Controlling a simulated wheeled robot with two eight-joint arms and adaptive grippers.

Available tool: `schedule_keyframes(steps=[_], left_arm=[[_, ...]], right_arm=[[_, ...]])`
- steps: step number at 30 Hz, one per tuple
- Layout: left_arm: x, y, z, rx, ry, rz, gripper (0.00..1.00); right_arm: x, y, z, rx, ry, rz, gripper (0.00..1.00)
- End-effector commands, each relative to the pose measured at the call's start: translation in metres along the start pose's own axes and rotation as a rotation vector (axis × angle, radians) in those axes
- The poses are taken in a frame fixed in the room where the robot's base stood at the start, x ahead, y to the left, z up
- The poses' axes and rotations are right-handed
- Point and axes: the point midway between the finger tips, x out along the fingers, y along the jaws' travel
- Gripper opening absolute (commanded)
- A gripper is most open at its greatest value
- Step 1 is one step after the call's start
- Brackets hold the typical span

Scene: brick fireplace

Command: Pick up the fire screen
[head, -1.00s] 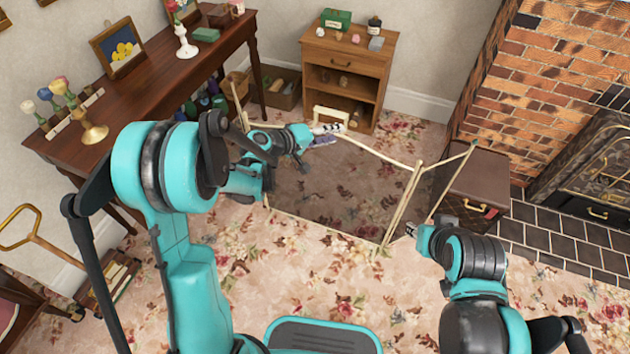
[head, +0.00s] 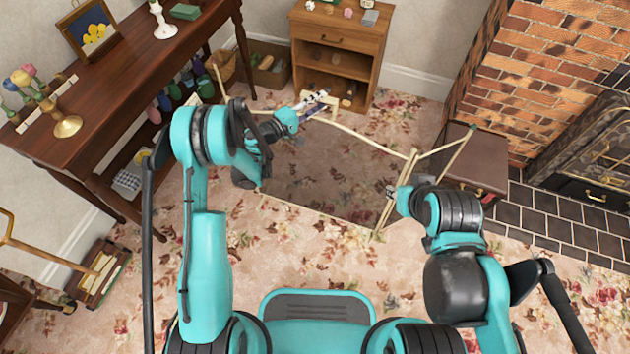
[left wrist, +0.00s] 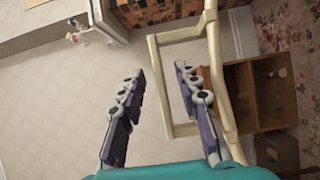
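The fire screen (head: 358,134) is a folding screen with a thin cream frame and dark see-through mesh, standing upright on the carpet in the head view. A small cream handle rises from the middle of its top rail; the handle also shows in the left wrist view (left wrist: 155,70). My left gripper (head: 316,100) is at this handle. In the left wrist view its fingers (left wrist: 155,78) are apart, with the handle showing partly between and behind them; contact is unclear. My right gripper (head: 391,192) is at the upright post near the screen's right fold; its fingers are too small to read.
A dark chest (head: 468,164) stands close behind the right panel, before the brick fireplace (head: 530,80). A wooden cabinet (head: 336,48) is behind the screen. A long table (head: 115,75) lines the left wall. The carpet in front is largely clear.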

Motion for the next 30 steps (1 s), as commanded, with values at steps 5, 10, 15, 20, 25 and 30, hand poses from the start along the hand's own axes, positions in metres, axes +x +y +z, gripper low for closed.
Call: schedule_keyframes(steps=[5, 10, 15, 20, 25, 30], left_arm=[[0.020, -0.001, 0.000, 0.000, -0.001, 0.000, 0.33], [0.022, 0.000, 0.000, 0.000, 0.000, 0.000, 0.33], [0.022, 0.000, 0.000, 0.000, 0.000, 0.000, 0.09], [0.022, 0.000, 0.000, 0.001, 0.000, -0.001, 0.00], [0.022, 0.002, 0.000, -0.002, 0.000, 0.002, 0.00], [0.022, 0.002, 0.000, -0.002, 0.000, 0.001, 0.00]], right_arm=[[0.007, 0.000, 0.005, 0.000, 0.000, 0.000, 0.33], [0.006, 0.000, 0.004, 0.000, 0.000, 0.000, 0.33], [0.006, 0.000, 0.004, 0.000, 0.000, 0.000, 0.33], [0.006, 0.000, 0.004, 0.000, 0.000, 0.000, 0.33], [0.006, 0.000, 0.004, 0.000, 0.000, 0.000, 0.33], [0.006, 0.000, 0.004, 0.000, 0.000, 0.000, 0.33]])
